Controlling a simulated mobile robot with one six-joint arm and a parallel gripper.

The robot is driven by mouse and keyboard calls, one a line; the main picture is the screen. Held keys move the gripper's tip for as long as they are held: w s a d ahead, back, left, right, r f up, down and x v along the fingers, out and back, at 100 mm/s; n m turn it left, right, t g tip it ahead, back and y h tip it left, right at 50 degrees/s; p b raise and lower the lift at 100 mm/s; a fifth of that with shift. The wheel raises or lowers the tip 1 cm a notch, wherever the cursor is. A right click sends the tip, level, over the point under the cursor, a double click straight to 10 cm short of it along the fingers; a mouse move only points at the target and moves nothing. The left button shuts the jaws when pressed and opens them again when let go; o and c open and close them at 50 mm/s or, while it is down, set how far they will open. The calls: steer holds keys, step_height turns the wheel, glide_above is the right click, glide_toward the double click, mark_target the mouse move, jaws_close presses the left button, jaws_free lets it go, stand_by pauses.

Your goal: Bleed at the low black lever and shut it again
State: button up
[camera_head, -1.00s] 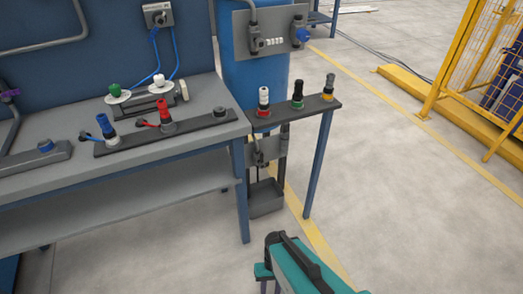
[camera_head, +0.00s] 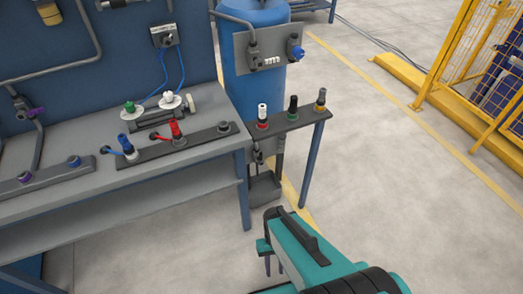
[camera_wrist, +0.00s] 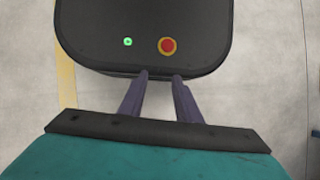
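Below the small side shelf, in the head view, dark fittings (camera_head: 258,154) sit on pipework beside the bench leg. They are small and partly hidden by the shelf, and I cannot make out a black lever there. A grey open box (camera_head: 264,188) stands beneath them near the floor. My gripper (camera_wrist: 160,76) shows two dark purple fingers apart in the wrist view, with nothing between them. In the head view my teal arm end is at the bottom centre, in front of the side shelf and apart from it.
The workbench (camera_head: 110,185) with several fittings is at left. Open floor (camera_head: 400,200) lies right, before a yellow cage (camera_head: 470,60).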

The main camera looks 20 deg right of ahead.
step_height(320, 180, up, 15)
steer(key=d+h+p, duration=0.1)
steer(key=d+p, duration=0.1)
steer(key=p, duration=1.1)
steer(key=shift+s+p, duration=0.4)
